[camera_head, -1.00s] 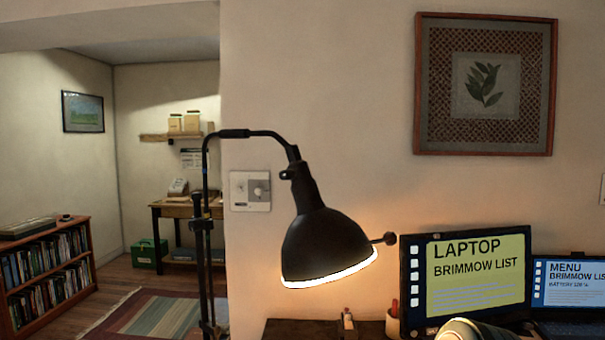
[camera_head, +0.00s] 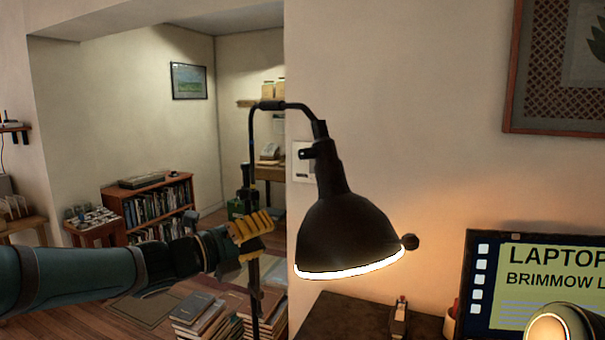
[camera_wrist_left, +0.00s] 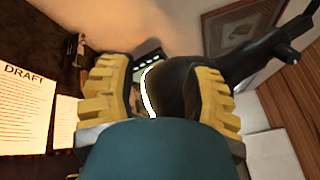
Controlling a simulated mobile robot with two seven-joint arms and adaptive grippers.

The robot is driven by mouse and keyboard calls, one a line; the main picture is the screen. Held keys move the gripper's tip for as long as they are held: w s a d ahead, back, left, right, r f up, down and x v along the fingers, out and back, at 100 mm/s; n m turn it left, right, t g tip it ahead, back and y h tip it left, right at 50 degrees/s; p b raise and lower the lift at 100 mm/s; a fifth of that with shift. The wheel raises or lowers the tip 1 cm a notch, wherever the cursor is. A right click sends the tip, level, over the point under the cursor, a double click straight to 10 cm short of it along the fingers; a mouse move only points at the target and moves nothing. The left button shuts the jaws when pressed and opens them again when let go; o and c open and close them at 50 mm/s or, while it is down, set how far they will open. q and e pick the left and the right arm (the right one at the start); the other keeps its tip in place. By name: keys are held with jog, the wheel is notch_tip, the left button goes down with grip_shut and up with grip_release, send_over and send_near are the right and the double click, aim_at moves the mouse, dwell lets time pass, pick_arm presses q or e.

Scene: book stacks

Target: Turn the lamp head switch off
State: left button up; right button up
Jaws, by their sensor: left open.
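The black desk lamp head (camera_head: 345,225) is lit, with a bright rim along its lower edge. My left gripper (camera_head: 258,224) is open and empty, left of the lamp head and near the lamp's upright pole. In the left wrist view, my left gripper's yellow fingers (camera_wrist_left: 160,95) are spread, with the dark lamp head (camera_wrist_left: 180,85) beyond them.
The laptop (camera_head: 535,280) stands on the desk (camera_head: 345,318) to the right. Book stacks (camera_head: 200,315) stand on the floor below my left arm. A low bookshelf (camera_head: 150,208) is at the back left. A printed sheet (camera_wrist_left: 22,110) shows in the left wrist view.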

pick_arm(q)
jog(key=s+a+r+m+h, duration=0.1)
jog(key=s+r+m, duration=0.5)
jog(key=r+m, duration=0.4)
jog(key=m+g, duration=0.2)
jog(key=m, duration=0.2)
send_near(300, 153)
jog(key=shift+h, duration=0.3)
jog(key=x, duration=1)
jog(key=shift+w+d+f, duration=0.25)
grip_shut()
